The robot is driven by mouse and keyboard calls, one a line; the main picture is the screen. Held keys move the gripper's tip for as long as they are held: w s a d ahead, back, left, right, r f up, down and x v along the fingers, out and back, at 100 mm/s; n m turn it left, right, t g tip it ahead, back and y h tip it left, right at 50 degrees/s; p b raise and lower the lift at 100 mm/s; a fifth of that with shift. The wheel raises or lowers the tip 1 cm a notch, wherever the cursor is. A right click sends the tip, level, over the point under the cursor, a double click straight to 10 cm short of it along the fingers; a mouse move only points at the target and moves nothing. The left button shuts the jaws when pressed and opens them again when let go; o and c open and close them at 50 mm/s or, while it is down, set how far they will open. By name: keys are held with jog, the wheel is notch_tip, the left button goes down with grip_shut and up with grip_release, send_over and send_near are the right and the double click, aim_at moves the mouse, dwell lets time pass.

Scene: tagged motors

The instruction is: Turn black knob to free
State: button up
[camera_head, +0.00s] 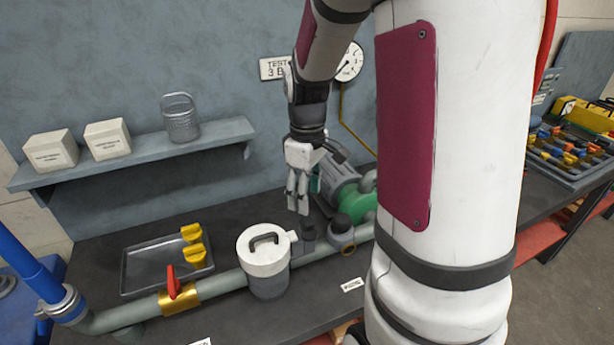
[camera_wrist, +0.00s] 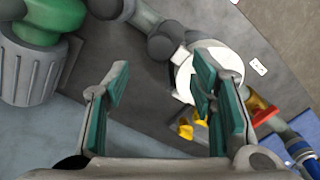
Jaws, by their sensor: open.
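A dark upright knob-like part (camera_head: 308,236) stands on the pipe line between the white-lidded canister (camera_head: 264,252) and the rounded dark fitting (camera_head: 342,228). It looks like the black knob, but its markings and setting are too small to read. In the wrist view a dark rounded part (camera_wrist: 161,46) shows beyond the fingers, beside the white lid (camera_wrist: 222,60); I cannot tell for sure whether it is the knob. My gripper (camera_head: 298,208) points down just above and slightly left of the knob-like part. Its green-padded fingers (camera_wrist: 163,75) are apart, with nothing between them.
A red-handled brass valve (camera_head: 176,290) sits on the pipe at left. A grey tray (camera_head: 150,268) with yellow pieces (camera_head: 193,244) lies behind it. The green motor (camera_head: 360,200) stands close right of my gripper. A wall shelf (camera_head: 150,150) holds boxes and a wire basket.

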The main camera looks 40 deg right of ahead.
notch_tip(320, 180, up, 5)
jog(key=shift+f, duration=0.15)
dwell(0.6)
jog(key=s+a+r+m+t, duration=0.2)
jog(key=s+a+r, duration=0.3)
jog(key=a, duration=0.3)
jog(key=s+a+r+m+t, duration=0.2)
jog(key=s+a+r+t, duration=0.1)
jog(key=s+a+r, duration=0.3)
jog(key=shift+s+a+t, duration=0.3)
jog(key=shift+s+a, duration=0.65)
jog(key=shift+a, duration=0.05)
jog(key=shift+r, duration=0.15)
jog(key=shift+c, duration=0.6)
